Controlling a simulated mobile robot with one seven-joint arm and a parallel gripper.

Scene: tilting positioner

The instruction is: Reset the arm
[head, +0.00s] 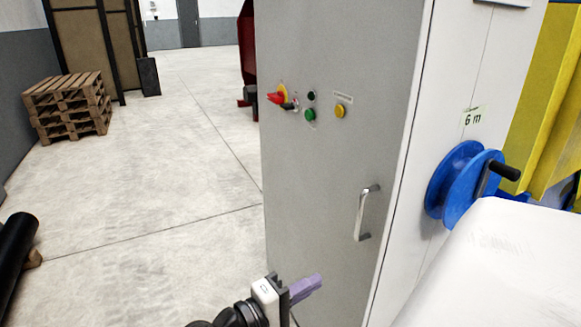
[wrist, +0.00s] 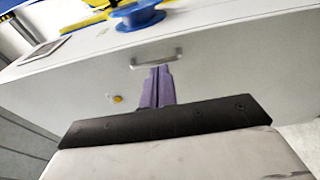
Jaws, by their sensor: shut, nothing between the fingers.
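My gripper (head: 306,287) is at the bottom middle of the head view, in front of the lower part of a grey cabinet (head: 330,190). Its purple fingers are together with nothing between them. In the wrist view my gripper (wrist: 160,72) points toward the cabinet face (wrist: 220,70), and its fingertips appear just below the metal door handle (wrist: 157,57). I cannot tell whether they touch the cabinet. The handle (head: 366,213) also shows in the head view, up and to the right of the fingers.
The cabinet door carries a red and yellow switch (head: 279,96), a green button (head: 310,115) and a yellow button (head: 340,111). A blue reel (head: 455,185) with a black crank is on the cabinet's right side. Wooden pallets (head: 68,108) stand at left. Open floor (head: 180,150) lies left of the cabinet.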

